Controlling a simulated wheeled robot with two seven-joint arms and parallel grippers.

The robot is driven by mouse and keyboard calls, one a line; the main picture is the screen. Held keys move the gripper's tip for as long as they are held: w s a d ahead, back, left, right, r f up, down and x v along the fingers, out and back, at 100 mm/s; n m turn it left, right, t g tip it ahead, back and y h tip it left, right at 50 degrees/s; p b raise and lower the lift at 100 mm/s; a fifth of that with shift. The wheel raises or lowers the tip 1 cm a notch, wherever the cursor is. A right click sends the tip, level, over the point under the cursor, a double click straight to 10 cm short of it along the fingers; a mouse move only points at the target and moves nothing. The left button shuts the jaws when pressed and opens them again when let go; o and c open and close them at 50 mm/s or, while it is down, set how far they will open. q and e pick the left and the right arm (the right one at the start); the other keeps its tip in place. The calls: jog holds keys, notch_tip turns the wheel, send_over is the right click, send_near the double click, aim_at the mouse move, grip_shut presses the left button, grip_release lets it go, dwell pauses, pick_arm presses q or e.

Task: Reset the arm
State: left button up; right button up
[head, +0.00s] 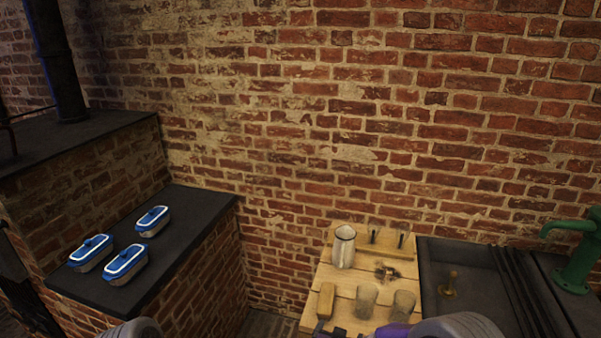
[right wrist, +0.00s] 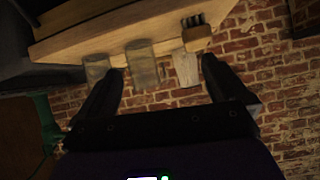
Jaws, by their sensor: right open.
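My right gripper shows in the right wrist view (right wrist: 162,68), with its two dark fingers spread apart and nothing between them that I can see held. In the head view, part of my right arm is at the bottom edge, over the front of the wooden table (head: 340,279). Two cloudy jars (head: 366,301) (head: 403,304) stand on that table, beyond the arm. They also show in the right wrist view (right wrist: 142,66) (right wrist: 97,68), past the fingers. A grey rounded part of my left arm is at the bottom left; my left gripper is out of view.
A white jug (head: 344,247), a wooden block (head: 327,301) and small dark upright pieces (head: 400,239) are on the table. A dark sink (head: 465,265) and green pump (head: 578,262) are right. Blue-lidded dishes (head: 125,263) sit on a dark ledge (head: 190,213). A brick wall stands behind.

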jog(key=s+f+n+g+y+b, duration=0.1)
jog(key=s+f+g+y+b, duration=0.2)
jog(key=f, duration=1.1)
jog(key=s+f+g+y+b, duration=0.1)
jog(key=s+f+g+y, duration=0.1)
jog(key=s+f, duration=0.5)
jog(key=s+f+g+y+b, duration=0.1)
jog(key=s+f+g, duration=0.4)
jog(key=s, duration=0.8)
notch_tip(320, 180, down, 3)
jog(key=shift+s+a+r+n+g+y, duration=0.2)
jog(key=shift+s+n+g+y, duration=0.15)
jog(key=shift+y, duration=0.45)
